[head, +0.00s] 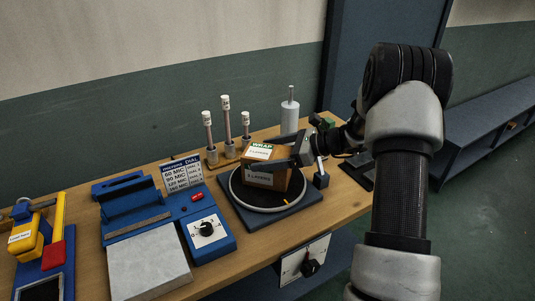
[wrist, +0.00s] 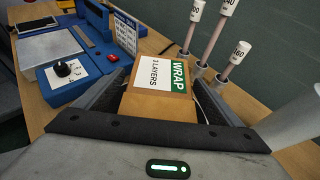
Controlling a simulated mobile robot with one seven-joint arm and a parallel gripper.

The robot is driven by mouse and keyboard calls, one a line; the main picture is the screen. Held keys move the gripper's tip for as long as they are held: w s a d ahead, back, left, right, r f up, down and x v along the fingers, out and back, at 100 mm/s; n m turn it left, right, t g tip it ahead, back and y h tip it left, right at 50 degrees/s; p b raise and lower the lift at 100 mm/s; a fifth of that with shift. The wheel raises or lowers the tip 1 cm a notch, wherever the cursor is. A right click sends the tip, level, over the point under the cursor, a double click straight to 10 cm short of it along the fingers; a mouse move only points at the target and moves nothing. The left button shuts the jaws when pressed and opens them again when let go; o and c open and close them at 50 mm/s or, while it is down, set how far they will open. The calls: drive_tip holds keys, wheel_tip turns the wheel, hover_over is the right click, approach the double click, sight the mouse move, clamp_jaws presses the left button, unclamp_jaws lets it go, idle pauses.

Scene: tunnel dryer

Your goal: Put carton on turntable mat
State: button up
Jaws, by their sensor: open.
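In the wrist view the carton (wrist: 160,104) stands between the two fingers. My gripper (head: 262,153) is open around the carton, one finger on each side; it also shows in the wrist view (wrist: 160,82). I cannot tell whether the fingers touch the carton. The mat is hidden in the wrist view.
Several capped rods (head: 227,130) stand behind the turntable, near a grey cylinder (head: 290,117). To the left are a blue device with a dial (head: 207,230), a thickness chart (head: 182,174), a grey plate (head: 148,264) and a yellow-and-red tool (head: 55,235). The bench's front edge is close.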

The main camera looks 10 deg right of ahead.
drive_tip(key=v, duration=1.2)
idle(0.6)
